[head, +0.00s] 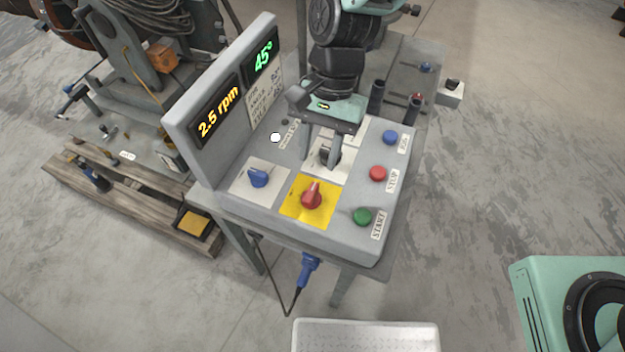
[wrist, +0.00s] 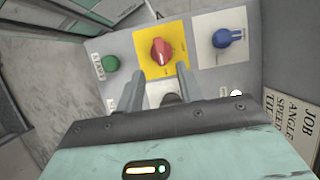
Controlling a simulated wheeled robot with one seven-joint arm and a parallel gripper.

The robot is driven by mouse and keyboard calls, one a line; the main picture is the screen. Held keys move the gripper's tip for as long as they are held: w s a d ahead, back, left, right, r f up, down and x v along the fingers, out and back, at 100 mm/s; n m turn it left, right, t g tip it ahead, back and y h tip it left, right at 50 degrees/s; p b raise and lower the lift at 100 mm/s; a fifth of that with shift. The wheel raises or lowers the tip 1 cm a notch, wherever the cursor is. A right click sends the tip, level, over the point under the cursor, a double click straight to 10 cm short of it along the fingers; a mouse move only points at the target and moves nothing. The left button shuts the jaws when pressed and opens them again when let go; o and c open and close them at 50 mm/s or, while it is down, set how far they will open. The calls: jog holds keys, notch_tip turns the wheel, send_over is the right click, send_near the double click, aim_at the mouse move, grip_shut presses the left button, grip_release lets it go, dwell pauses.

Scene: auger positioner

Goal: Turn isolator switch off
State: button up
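The red rotary knob on a yellow plate, which looks like the isolator switch (head: 312,196), sits on the grey sloped control panel (head: 283,222). In the wrist view the red knob (wrist: 161,52) shows just beyond my fingertips. My gripper (head: 320,157) is open, pointing down over a white plate with a black knob (head: 329,156), behind the yellow plate. In the wrist view my gripper (wrist: 160,72) has its fingers apart, with the black knob (wrist: 171,99) partly hidden between them. I cannot tell whether a finger touches it. The red knob is apart from my fingers in the head view.
A blue knob (head: 258,178) on a white plate is left of the red knob. Green (head: 362,216), red (head: 378,173) and blue (head: 390,137) buttons line the right side. An upright display (head: 217,113) reads 2.5 rpm and 45°. Space above the panel's front is clear.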

aim_at(311, 191)
jog(key=p+x, duration=0.1)
jog(key=x, duration=0.7)
jog(key=shift+w, duration=0.1)
grip_shut()
